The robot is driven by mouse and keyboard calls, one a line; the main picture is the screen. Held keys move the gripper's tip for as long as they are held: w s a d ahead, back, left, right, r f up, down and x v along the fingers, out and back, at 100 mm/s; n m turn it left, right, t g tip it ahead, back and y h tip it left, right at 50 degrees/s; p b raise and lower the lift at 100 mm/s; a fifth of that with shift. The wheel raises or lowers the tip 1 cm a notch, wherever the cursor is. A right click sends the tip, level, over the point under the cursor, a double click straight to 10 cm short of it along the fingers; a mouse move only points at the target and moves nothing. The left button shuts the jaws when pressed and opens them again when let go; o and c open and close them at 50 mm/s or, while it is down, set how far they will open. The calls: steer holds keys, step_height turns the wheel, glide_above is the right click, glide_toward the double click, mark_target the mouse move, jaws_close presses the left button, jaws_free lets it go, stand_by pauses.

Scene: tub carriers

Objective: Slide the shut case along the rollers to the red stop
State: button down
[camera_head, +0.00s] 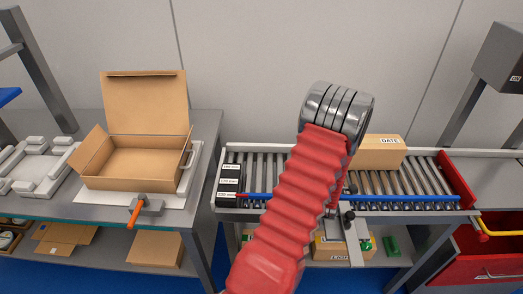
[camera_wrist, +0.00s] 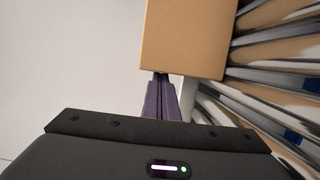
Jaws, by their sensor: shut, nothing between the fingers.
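In the wrist view the case (camera_wrist: 185,40) fills the upper middle. My gripper (camera_wrist: 161,78) has its purple fingers together and empty, their tips at the case's near edge; I cannot tell if they touch. In the head view my arm hides the fingers and the case's left part.
A blue rail (camera_head: 400,206) runs along the rollers' front. Black labelled blocks (camera_head: 229,182) stand at the left end. An open cardboard case (camera_head: 130,163) sits on the left bench, with an orange-handled clamp (camera_head: 136,212) before it. A red drawer (camera_head: 486,262) stands open at lower right.

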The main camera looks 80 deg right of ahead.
steer(key=shift+s+d, duration=0.1)
steer(key=shift+s, duration=0.5)
steer(key=shift+w, duration=0.1)
steer(key=shift+w, duration=0.55)
step_height(320, 180, up, 4)
steer(key=s+d, duration=0.2)
steer(key=s, duration=0.9)
steer(key=s+d, duration=0.3)
steer(key=s, duration=0.9)
steer(key=s+d, duration=0.2)
steer(key=s, duration=1)
steer(key=shift+s+d+r, duration=0.25)
steer(key=shift+d+r, duration=0.05)
steer(key=shift+r, duration=0.1)
steer(key=shift+s, duration=0.1)
